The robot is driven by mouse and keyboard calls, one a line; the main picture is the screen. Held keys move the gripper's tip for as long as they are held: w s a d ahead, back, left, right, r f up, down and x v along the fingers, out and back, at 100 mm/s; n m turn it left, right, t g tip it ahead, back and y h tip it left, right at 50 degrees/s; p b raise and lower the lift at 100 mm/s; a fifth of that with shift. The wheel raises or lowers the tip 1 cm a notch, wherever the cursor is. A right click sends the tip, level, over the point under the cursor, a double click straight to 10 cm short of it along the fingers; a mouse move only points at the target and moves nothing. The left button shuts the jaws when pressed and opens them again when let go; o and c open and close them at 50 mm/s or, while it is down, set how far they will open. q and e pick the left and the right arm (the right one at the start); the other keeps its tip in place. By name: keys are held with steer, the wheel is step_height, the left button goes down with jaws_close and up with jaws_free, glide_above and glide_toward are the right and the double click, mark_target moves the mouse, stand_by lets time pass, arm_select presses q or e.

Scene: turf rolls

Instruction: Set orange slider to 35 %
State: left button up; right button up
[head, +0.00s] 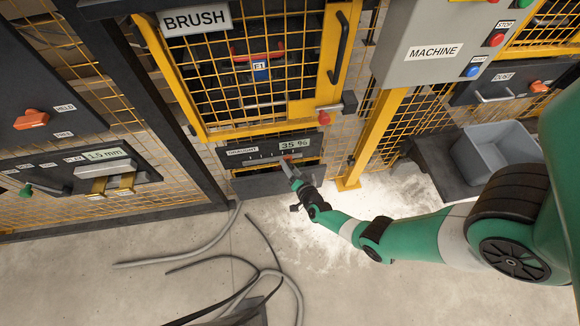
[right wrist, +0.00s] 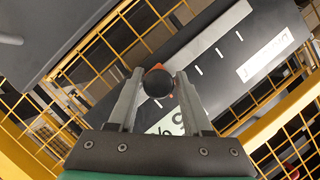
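The draught panel (head: 256,159) is low in the middle of the head view, below the caged door. Its display (head: 294,144) reads 35 %. The orange slider (head: 287,157) is just below the display, partly hidden by my right gripper (head: 291,173). In the right wrist view, its dark round knob (right wrist: 158,83) with some orange behind it fills the space between the fingertips of my right gripper (right wrist: 159,80). The fingers appear shut on the knob from both sides. The display is partly hidden behind the right finger there. My left gripper is not in view.
The yellow caged door (head: 250,75) and a yellow post (head: 368,150) stand above and right of the panel. A grey machine box (head: 430,45) has several buttons. A grey bin (head: 490,150) is at right. Hoses (head: 190,250) lie on the open floor.

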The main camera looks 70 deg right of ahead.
steer(key=shift+o, duration=1.2)
steer(key=shift+s, duration=0.15)
steer(key=shift+s+d, duration=0.2)
steer(key=shift+w+a, duration=0.1)
steer(key=shift+a, duration=0.1)
steer(key=p+v, duration=0.6)
steer(key=v, duration=0.5)
steer(key=shift+s+a, duration=0.1)
steer(key=shift+s, duration=0.15)
